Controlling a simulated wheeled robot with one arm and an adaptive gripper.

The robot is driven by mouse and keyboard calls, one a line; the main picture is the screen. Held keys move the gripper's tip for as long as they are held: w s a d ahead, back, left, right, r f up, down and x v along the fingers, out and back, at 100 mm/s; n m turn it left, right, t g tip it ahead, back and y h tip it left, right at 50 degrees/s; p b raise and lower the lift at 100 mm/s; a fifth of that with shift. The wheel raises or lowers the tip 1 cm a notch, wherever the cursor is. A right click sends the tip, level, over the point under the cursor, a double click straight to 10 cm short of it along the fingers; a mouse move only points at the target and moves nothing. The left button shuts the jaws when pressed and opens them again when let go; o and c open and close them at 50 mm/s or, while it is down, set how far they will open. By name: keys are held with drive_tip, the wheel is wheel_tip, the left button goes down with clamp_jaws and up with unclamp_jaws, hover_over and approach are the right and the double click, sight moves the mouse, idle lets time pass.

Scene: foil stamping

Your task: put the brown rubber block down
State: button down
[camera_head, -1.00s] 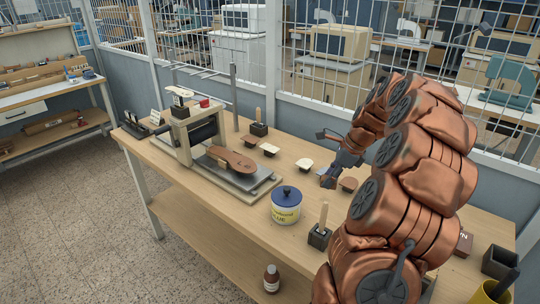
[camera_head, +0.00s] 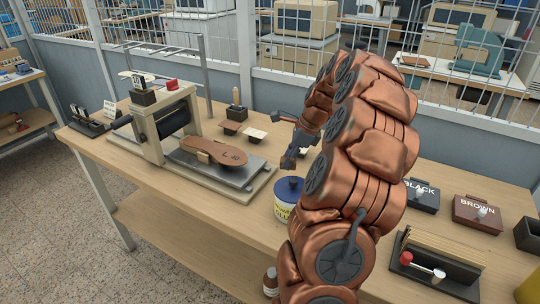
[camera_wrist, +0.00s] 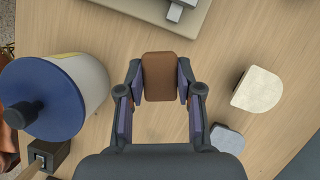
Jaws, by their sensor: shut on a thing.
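The brown rubber block (camera_wrist: 158,76) is between the two fingertips of my gripper (camera_wrist: 159,85) in the wrist view, over the wooden table. The fingertips touch it on both sides. I cannot tell whether its underside touches the table. In the head view my gripper (camera_head: 290,160) is low over the table, behind the glue tub (camera_head: 288,196). I cannot make out the block there.
The glue tub's blue lid (camera_wrist: 42,98) is left of my gripper in the wrist view; a cream heel-shaped piece (camera_wrist: 257,90) is right. The press (camera_head: 165,125) with a brown sole (camera_head: 214,151) stands left. BLACK (camera_head: 422,196) and BROWN (camera_head: 478,213) boxes are right.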

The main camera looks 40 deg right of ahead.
drive_tip(key=shift+w+d, duration=0.35)
drive_tip(key=shift+w, duration=0.2)
drive_tip(key=p, duration=0.5)
hover_over(272, 151)
drive_tip(key=s, duration=0.1)
drive_tip(key=shift+s+d+f, duration=0.15)
drive_tip(key=shift+d+f, duration=0.2)
drive_tip(key=shift+f, duration=0.45)
drive_tip(key=shift+f+p, duration=0.75)
drive_tip(key=shift+f, duration=1)
drive_tip(key=shift+f, duration=0.15)
drive_tip(key=c, duration=0.8)
unclamp_jaws()
drive_tip(key=shift+o, duration=0.2)
drive_tip(key=b+v, duration=0.2)
drive_tip(key=v, duration=1)
drive_tip(key=shift+b, duration=0.3)
